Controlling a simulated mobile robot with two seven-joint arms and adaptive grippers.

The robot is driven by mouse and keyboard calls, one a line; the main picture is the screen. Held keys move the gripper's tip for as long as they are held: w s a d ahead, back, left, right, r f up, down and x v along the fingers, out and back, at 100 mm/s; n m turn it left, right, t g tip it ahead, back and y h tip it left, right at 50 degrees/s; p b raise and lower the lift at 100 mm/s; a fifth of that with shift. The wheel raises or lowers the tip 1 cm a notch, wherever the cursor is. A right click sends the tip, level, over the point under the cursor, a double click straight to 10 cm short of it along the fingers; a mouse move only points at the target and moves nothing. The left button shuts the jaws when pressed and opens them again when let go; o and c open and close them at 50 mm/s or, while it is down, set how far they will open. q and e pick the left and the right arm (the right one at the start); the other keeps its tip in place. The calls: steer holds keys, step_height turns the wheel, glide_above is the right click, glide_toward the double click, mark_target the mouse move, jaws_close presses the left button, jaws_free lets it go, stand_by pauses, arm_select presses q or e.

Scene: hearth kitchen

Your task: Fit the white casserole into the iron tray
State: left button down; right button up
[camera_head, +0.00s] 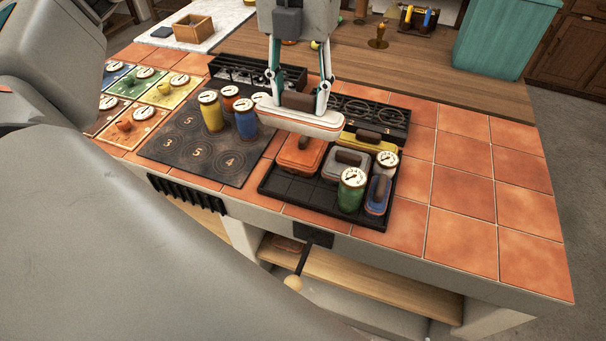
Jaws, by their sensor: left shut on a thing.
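My left gripper (298,92) reaches down from the top of the head view and is shut on the brown handle of the white casserole (312,124). The black tray holds an orange casserole (296,160), a grey casserole (338,172), a yellow casserole (377,143), a blue casserole (377,203) and a green canister (350,195). Bare cells show at the tray's front left. My right gripper is not in view.
A red, a yellow and a blue canister (246,125) stand on the dark numbered plate (180,150), left of the tray. Black racks (230,70) lie behind. Coloured cards (165,90) lie at far left. Orange tiles (460,190) are clear on the right.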

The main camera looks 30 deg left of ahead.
arm_select(q)
step_height(320, 180, down, 19)
steer(key=shift+f+b, duration=0.15)
steer(key=shift+b, duration=0.75)
steer(key=shift+f, duration=0.2)
steer(key=shift+r, duration=0.1)
steer(key=shift+f, duration=0.25)
steer(key=c, duration=1.1)
jaws_free()
steer(key=shift+r, duration=0.1)
